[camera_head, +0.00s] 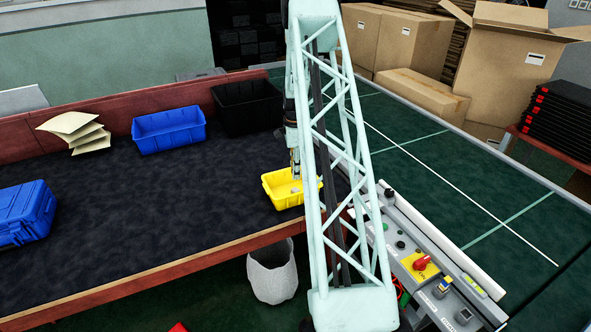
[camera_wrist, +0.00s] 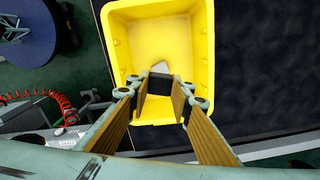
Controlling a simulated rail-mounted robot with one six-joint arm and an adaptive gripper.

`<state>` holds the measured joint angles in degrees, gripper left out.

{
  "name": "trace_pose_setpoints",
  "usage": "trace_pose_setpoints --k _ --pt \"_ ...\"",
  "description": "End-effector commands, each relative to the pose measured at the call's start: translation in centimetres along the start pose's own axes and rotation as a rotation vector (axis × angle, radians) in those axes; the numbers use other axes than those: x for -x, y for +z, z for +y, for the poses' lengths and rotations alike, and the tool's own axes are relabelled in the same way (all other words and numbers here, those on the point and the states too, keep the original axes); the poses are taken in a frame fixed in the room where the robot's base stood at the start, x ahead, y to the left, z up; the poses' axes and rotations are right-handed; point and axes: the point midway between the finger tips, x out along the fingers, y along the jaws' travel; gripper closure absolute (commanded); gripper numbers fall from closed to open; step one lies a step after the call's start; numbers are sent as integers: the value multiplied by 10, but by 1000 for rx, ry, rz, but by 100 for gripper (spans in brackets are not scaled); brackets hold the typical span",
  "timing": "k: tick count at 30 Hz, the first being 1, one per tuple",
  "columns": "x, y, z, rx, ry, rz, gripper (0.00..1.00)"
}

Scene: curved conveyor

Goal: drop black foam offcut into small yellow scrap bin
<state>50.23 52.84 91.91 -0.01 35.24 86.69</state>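The small yellow scrap bin (camera_head: 283,201) stands at the right end of the dark bench, partly hidden behind my arm. In the wrist view the bin (camera_wrist: 118,62) lies open below my gripper. My gripper (camera_wrist: 160,88) points down over the bin, its brown-padded fingers either side of the black foam offcut (camera_wrist: 160,85). The foam spans the gap between the fingertips and appears held there, above the bin's floor. In the head view my gripper (camera_head: 295,176) is at the bin's back edge, mostly hidden by the arm, and the foam cannot be made out.
A small grey piece (camera_wrist: 160,67) shows inside the bin. Behind stand a black bin (camera_head: 246,105) and a blue bin (camera_head: 168,130). A blue case (camera_head: 22,214) lies at the left. A control panel (camera_head: 425,265) is close at the right. The middle of the bench is clear.

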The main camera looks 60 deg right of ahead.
Motion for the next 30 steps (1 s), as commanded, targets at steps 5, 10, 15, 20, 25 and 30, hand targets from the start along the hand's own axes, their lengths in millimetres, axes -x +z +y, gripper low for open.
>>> trace_pose_setpoints --k 5,10,15,20,25,30 --pt "-16 0 0 0 1 0 84" --pt "-25 0 0 0 0 0 84" --pt "-28 0 0 0 0 0 84" --pt "-28 0 0 0 0 0 84" --pt "-28 0 0 0 0 0 78" --pt "-28 0 0 0 0 0 64"
